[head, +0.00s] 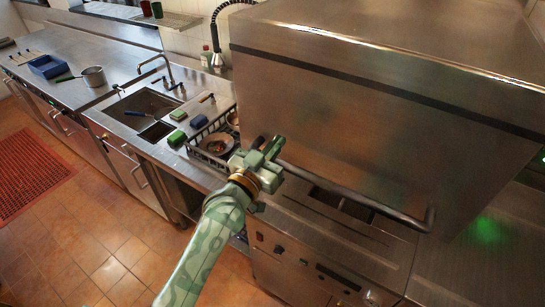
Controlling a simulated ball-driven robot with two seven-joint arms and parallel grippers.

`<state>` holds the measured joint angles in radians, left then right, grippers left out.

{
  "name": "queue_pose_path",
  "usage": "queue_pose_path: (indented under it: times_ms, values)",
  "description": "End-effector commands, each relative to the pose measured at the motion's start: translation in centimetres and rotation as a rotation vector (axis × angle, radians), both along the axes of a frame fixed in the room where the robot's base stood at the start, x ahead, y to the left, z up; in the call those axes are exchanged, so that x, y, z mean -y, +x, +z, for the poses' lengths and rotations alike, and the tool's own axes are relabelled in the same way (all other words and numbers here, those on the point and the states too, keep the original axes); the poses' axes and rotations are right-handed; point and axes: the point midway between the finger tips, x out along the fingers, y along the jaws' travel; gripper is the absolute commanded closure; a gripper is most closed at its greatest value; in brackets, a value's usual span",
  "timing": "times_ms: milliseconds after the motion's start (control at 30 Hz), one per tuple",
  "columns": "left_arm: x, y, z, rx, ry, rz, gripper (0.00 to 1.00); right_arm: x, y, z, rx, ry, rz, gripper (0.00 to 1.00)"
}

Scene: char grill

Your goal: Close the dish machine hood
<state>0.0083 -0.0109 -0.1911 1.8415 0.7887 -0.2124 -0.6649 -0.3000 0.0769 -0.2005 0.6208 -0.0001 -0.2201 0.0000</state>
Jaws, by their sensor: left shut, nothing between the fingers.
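The dish machine hood (380,130) is a large brushed-steel box filling the right of the head view. Its bar handle (350,192) runs along the lower front edge and bends back at the right end. Below the handle a dark gap shows above the machine's base (320,270), so the hood does not look fully down. My left gripper (273,147) is shut and empty at the left end of the handle, in front of the hood. I cannot tell whether it touches the bar. My right gripper is out of view.
A dish rack (196,148) with dishes stands just left of the machine. Green and blue sponges, a sink (140,107) with a tap, a pot (94,76) and a blue tray (48,66) lie further left. Open tiled floor (90,235) is at lower left, with a red mat.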

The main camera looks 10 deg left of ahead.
Motion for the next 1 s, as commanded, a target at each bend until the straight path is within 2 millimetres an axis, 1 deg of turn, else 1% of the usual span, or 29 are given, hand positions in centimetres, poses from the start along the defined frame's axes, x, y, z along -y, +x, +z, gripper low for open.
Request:
queue_pose_path:
  times_ms: [33, 100, 200, 333, 767, 867, 967, 1000]
  values:
    - [-0.1, -0.3, -1.4, -0.006, 0.004, -0.003, 1.0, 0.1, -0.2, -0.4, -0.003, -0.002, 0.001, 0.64]
    - [-0.3, -0.6, -2.5, -0.006, 0.005, -0.001, 1.0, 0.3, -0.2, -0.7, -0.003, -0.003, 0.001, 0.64]
    - [-0.3, -0.8, -3.5, -0.004, 0.005, -0.002, 1.0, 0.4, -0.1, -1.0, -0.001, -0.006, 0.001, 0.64]
    - [-0.4, -0.9, -4.0, -0.003, 0.002, -0.001, 1.0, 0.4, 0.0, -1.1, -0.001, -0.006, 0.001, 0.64]
    - [-0.4, -1.0, -4.3, -0.003, 0.002, 0.0, 1.0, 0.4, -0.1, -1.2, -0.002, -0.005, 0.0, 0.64]
    - [-0.4, -1.0, -5.2, -0.002, 0.003, -0.001, 1.0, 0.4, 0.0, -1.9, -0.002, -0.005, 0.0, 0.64]
    - [-0.4, -1.0, -6.9, -0.005, 0.005, -0.001, 1.0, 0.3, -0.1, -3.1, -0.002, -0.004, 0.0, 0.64]
    - [-0.4, -1.0, -7.8, -0.005, 0.005, -0.001, 1.0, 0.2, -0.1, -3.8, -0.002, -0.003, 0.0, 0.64]
